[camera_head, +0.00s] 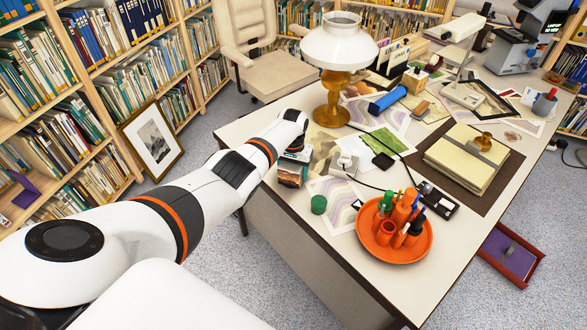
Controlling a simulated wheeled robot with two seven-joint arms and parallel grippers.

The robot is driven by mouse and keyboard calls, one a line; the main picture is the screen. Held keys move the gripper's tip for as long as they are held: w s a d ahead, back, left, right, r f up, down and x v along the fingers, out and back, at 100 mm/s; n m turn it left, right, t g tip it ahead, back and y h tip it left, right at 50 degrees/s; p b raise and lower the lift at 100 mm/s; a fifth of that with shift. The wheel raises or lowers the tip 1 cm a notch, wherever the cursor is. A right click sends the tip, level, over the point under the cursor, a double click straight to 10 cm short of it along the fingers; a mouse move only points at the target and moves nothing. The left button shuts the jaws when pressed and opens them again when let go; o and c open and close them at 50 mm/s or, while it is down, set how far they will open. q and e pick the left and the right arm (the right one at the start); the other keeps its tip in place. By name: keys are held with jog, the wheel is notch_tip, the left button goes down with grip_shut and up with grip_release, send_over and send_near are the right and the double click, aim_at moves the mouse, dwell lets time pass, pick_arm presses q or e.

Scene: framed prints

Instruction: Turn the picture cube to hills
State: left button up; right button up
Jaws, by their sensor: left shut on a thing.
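The picture cube (291,174) stands near the left edge of the desk (262,205). A side face shows a small reddish-brown and dark picture; I cannot tell its subject for sure. My left arm reaches in from the left, and my left gripper (298,152) is at the top of the cube, shut on it. The fingers and the wrist hide much of the cube's top. I cannot tell whether the cube is touching the desk or slightly raised. My right gripper is not in view.
A lamp (338,50) stands behind the cube. A green round tin (319,204), a white adapter (344,163) with a cable and an orange tray (369,243) of pens lie to the right. A framed print (153,140) leans on the shelves. Papers cover much of the desk.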

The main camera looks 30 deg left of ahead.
pick_arm(q)
jog(key=n, duration=0.4)
jog(key=shift+a+r+n+p, duration=0.1)
jog(key=shift+a+n+p, duration=0.05)
jog(key=shift+n+p, duration=0.2)
jog(key=n, duration=0.3)
jog(key=shift+s+n, duration=0.1)
jog(key=shift+n, duration=0.15)
jog(key=n+p, duration=0.1)
jog(key=n, duration=0.3)
jog(key=shift+s+a+n, duration=0.1)
jog(key=shift+n, duration=0.2)
jog(key=n, duration=0.3)
jog(key=shift+s+n+p, duration=0.1)
jog(key=shift+n+p, duration=0.2)
jog(key=n, duration=0.3)
jog(key=shift+s+n, duration=0.1)
jog(key=shift+n, duration=0.2)
jog(key=n, duration=0.3)
jog(key=shift+n+p, duration=0.3)
jog(key=shift+p, duration=0.05)
jog(key=n, duration=0.6)
jog(key=shift+s+d, duration=0.15)
jog(key=shift+d, duration=0.05)
jog(key=shift+n, duration=0.3)
